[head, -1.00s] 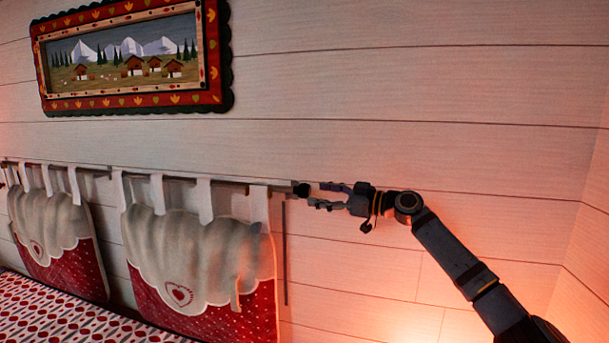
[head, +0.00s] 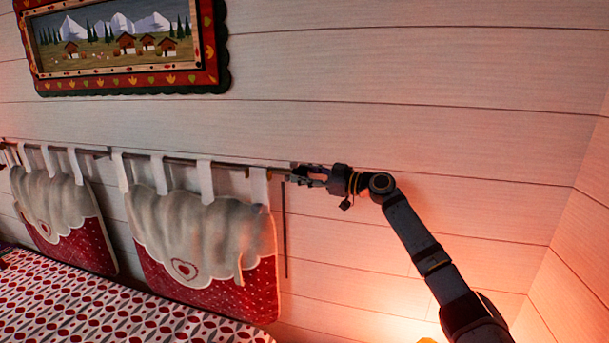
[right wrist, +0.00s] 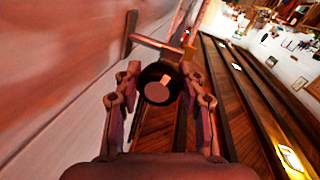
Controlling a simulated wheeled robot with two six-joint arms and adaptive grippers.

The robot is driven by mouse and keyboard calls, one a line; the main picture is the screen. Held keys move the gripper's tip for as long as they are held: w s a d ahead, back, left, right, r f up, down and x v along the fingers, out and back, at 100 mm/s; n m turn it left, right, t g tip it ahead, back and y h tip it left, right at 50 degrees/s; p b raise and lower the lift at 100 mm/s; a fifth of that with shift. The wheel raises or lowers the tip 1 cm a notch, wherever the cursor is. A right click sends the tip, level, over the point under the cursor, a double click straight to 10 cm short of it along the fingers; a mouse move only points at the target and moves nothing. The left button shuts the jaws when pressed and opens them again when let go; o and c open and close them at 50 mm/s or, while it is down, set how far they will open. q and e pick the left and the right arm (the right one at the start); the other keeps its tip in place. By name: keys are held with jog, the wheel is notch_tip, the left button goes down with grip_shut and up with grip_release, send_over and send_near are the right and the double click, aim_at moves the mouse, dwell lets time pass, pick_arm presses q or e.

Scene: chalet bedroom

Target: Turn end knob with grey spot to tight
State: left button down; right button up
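The end knob (right wrist: 148,78) is dark and round, with a pale grey-pink spot (right wrist: 158,92) on its face, in the right wrist view. It sits at the right end of the curtain rod (head: 232,165). My right gripper (head: 294,174) is at that rod end in the head view and largely hides the knob there. In the right wrist view its two fingers (right wrist: 160,76) stand on either side of the knob, apart, with narrow gaps that look empty. I cannot tell whether either finger touches it. My left gripper is not in view.
Two red and cream cushions (head: 205,235) hang by tabs from the rod, left of my gripper. A patterned bed (head: 110,305) lies below. A framed picture (head: 218,75) is on the wall above. A wall bracket (right wrist: 155,44) is behind the knob. The wall right of my arm is clear.

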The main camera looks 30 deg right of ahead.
jog(key=shift+c, duration=1.4)
jog(key=shift+m, duration=0.3)
jog(key=m, duration=0.2)
jog(key=shift+m+g, duration=0.3)
jog(key=m, duration=0.3)
jog(key=shift+r+g+p, duration=0.15)
jog(key=shift+g+p, duration=0.15)
jog(key=shift+g, duration=0.1)
jog(key=m+g+p, duration=0.1)
jog(key=m, duration=0.3)
jog(key=shift+r+y+p, duration=0.1)
jog(key=shift+y+p, duration=0.2)
jog(key=shift+p, duration=0.1)
jog(key=shift+m+g+y+p, duration=0.3)
jog(key=shift+m+g+p, duration=0.5)
jog(key=shift+m, duration=1)
